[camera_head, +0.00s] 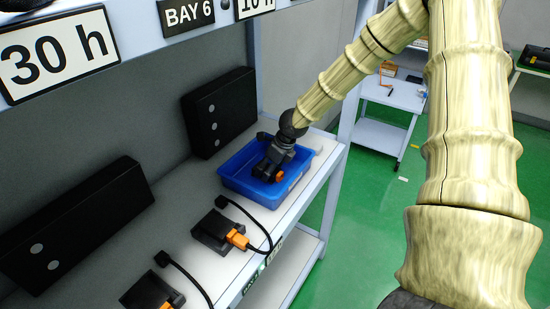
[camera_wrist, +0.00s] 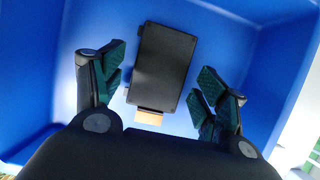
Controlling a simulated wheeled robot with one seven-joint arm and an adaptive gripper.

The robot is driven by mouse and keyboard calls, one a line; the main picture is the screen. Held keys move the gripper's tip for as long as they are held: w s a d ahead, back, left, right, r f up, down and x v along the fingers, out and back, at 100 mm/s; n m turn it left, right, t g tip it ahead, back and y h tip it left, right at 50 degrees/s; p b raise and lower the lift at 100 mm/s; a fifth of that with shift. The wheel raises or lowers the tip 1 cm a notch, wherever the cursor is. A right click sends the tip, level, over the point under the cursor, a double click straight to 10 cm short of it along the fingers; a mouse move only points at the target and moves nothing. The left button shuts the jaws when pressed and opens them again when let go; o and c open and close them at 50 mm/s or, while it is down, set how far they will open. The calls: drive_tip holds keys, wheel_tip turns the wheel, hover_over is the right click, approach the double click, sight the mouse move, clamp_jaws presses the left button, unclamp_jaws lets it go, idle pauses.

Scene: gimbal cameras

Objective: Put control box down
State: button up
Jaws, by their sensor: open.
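The control box (camera_wrist: 164,68) is a flat black box with an orange connector (camera_wrist: 148,117) at its near end. In the wrist view it lies inside the blue bin (camera_wrist: 225,45), between my gripper's two fingers, with gaps on both sides. My gripper (camera_wrist: 163,80) is open around it. In the head view my gripper (camera_head: 270,170) reaches down into the blue bin (camera_head: 290,193), which stands on the shelf. There the box is mostly hidden by the gripper, with some orange showing.
Two similar black boxes with orange plugs and cables, one nearer (camera_head: 150,294) and one beside the bin (camera_head: 212,232), sit on the shelf (camera_head: 185,205). Black panels (camera_head: 218,112) stand behind. A shelf post (camera_head: 345,120) rises right of the bin. A white cart (camera_head: 385,115) stands beyond.

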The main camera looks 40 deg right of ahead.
drive_tip(key=b+v, duration=0.2)
drive_tip(key=v, duration=0.9)
drive_tip(key=shift+s+r, duration=0.25)
drive_tip(key=shift+r, duration=0.05)
idle(0.4)
